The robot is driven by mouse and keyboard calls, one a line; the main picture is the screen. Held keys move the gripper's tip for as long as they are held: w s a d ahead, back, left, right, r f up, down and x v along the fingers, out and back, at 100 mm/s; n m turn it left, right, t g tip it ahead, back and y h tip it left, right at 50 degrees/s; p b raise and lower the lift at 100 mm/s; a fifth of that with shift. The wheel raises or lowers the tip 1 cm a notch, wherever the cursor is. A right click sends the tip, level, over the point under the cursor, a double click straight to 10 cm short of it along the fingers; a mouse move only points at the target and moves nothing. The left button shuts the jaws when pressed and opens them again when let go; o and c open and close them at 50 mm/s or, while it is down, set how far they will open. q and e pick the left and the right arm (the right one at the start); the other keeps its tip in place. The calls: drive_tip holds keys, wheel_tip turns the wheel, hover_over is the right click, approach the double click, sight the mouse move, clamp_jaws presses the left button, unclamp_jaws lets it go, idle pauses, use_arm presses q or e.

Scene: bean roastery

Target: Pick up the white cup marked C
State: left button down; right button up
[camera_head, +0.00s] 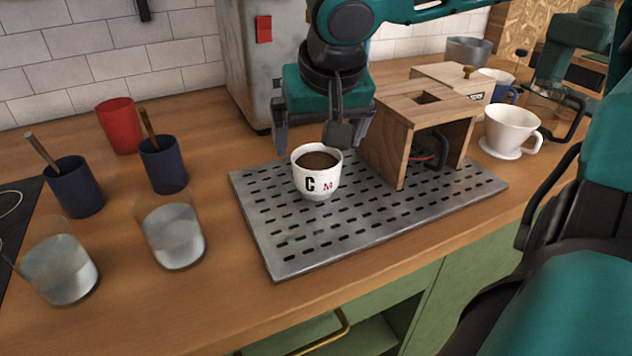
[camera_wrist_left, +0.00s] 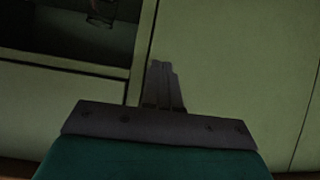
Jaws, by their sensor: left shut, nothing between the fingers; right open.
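The white cup marked C (camera_head: 316,184) stands upright on the perforated metal tray, filled with something dark brown. The black C and a smaller red mark face me. My right gripper (camera_head: 318,142) is open, pointing down just above and behind the cup's rim. Its fingers are spread and hold nothing; I cannot tell whether one touches the rim. My left gripper (camera_wrist_left: 163,82) shows in the left wrist view, shut and empty, in front of green cabinet fronts. The cup does not show in that view.
The metal tray (camera_head: 300,262) also bears a wooden stand (camera_head: 392,153) close right of the cup. A white dripper cup (camera_head: 511,128) stands farther right. Left are a red cup (camera_head: 119,126), two dark blue cups (camera_head: 73,188) with sticks, and two glasses (camera_head: 174,236). The tray's front is clear.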

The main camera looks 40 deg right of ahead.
sight(316, 163)
drive_tip(key=x, duration=0.3)
drive_tip(key=shift+b, duration=0.3)
drive_tip(key=b+x, duration=0.1)
drive_tip(key=x, duration=0.4)
drive_tip(key=shift+d+f+b, duration=0.1)
drive_tip(key=shift+d+b, duration=0.15)
drive_tip(key=shift+b, duration=0.1)
drive_tip(key=c, duration=1.2)
wheel_tip(316, 163, up, 7)
drive_tip(key=p, duration=0.3)
drive_tip(key=shift+c, duration=0.2)
drive_tip(key=s+a+b, duration=0.1)
drive_tip(key=s+a, duration=0.2)
drive_tip(key=a, duration=0.6)
drive_tip(key=s+a+b, duration=0.1)
drive_tip(key=s+a, duration=0.3)
drive_tip(key=a, duration=0.5)
drive_tip(key=shift+s+a+b, duration=0.15)
drive_tip(key=shift+a+b, duration=0.15)
drive_tip(key=shift+b, duration=0.1)
